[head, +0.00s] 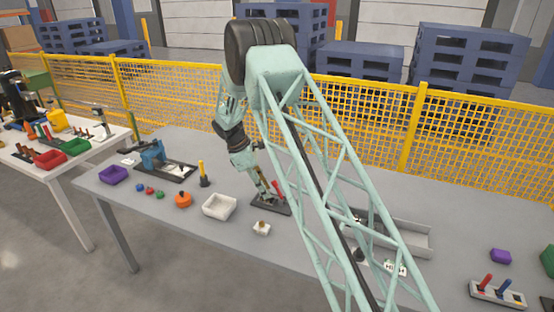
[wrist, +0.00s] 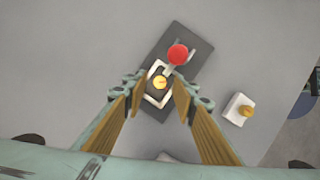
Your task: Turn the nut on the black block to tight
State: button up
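A dark plate (head: 268,207) lies on the grey table under my gripper; it also shows in the wrist view (wrist: 200,59). It carries a metal clamp-like loop (wrist: 150,97) with a red-knobbed handle (wrist: 178,54). A small round yellow piece (wrist: 159,82) sits inside the loop; I cannot tell whether it is a nut. My gripper (wrist: 153,93) is open, its fingers on either side of the loop from above, with nothing clearly held. Beside the plate is a white block (head: 262,229) with a brass-coloured nut-like piece (wrist: 248,111) on top. No nut on a black block can be made out for certain.
A white bin (head: 219,207), an orange knob (head: 183,200) and a yellow upright handle on a black base (head: 204,174) stand left of the plate. A grey tray (head: 412,238) lies to the right, partly behind my arm. A yellow mesh fence (head: 360,112) runs behind the table.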

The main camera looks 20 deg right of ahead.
jog(key=n+t+b, duration=0.1)
jog(key=n, duration=0.1)
jog(key=n+b, duration=0.2)
jog(key=n+t+b, duration=0.1)
jog(key=n, duration=0.1)
jog(key=shift+s+d+f+n+t+b, duration=0.1)
jog(key=shift+s+n+t+b, duration=0.2)
jog(key=shift+b, duration=0.05)
jog(key=shift+n+y, duration=0.3)
jog(key=p+v, duration=0.3)
jog(key=v, duration=1.1)
jog(key=s+d+r+m+b, duration=0.1)
jog(key=s+d+r+m, duration=0.1)
jog(key=s+r, duration=0.4)
jog(key=s+d+r+m+b, duration=0.1)
jog(key=s+d+r+m, duration=0.2)
jog(key=s+r, duration=0.3)
jog(key=shift+s+d+r+m+y, duration=0.3)
jog(key=shift+s+r+m+y, duration=0.1)
jog(key=shift+r+m, duration=0.1)
jog(key=shift+w, duration=0.15)
dwell(0.3)
